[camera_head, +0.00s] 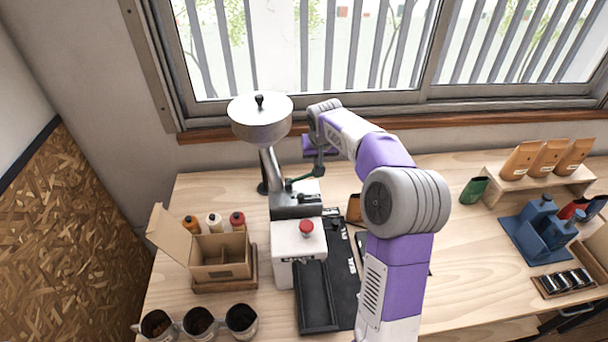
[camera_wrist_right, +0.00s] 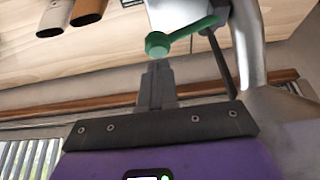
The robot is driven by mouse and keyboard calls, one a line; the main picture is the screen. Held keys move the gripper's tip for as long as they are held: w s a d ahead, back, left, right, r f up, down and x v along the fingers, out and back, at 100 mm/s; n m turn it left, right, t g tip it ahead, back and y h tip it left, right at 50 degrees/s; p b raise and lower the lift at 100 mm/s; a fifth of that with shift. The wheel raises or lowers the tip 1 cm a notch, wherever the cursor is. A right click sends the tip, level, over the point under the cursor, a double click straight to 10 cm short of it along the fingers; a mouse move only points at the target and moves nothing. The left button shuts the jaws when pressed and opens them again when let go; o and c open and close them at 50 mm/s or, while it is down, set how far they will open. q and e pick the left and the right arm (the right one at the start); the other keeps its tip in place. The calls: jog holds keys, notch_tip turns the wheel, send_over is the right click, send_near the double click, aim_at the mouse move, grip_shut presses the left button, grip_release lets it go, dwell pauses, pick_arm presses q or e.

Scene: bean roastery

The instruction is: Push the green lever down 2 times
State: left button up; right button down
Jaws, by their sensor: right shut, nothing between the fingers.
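The green lever (camera_head: 301,179) juts from the side of the grey-and-white machine with a round metal hopper (camera_head: 262,122). In the right wrist view its rounded green knob (camera_wrist_right: 158,45) is just beyond my fingertips, with the green arm running up to the right. My right gripper (camera_head: 319,172) is shut and empty at the lever's outer end; in the wrist view its closed fingers (camera_wrist_right: 158,66) line up with the knob. I cannot tell whether they touch it. My left gripper is out of view.
A white box with a red button (camera_head: 306,227) and a black tray (camera_head: 317,297) stand in front of the machine. A cardboard box (camera_head: 221,258) and several metal cups (camera_head: 200,322) are left. Pouches on a wooden stand (camera_head: 537,184) and a blue holder (camera_head: 541,232) are right.

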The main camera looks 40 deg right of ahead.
dwell(0.5)
jog(key=shift+w+d+p, duration=0.15)
jog(key=shift+w+p, duration=0.1)
jog(key=shift+p, duration=0.05)
jog(key=shift+f, duration=0.25)
jog(key=shift+f+b, duration=1.65)
jog(key=shift+f, duration=0.25)
notch_tip(320, 180, up, 6)
jog(key=p, duration=0.5)
jog(key=shift+r, duration=0.1)
dwell(1.7)
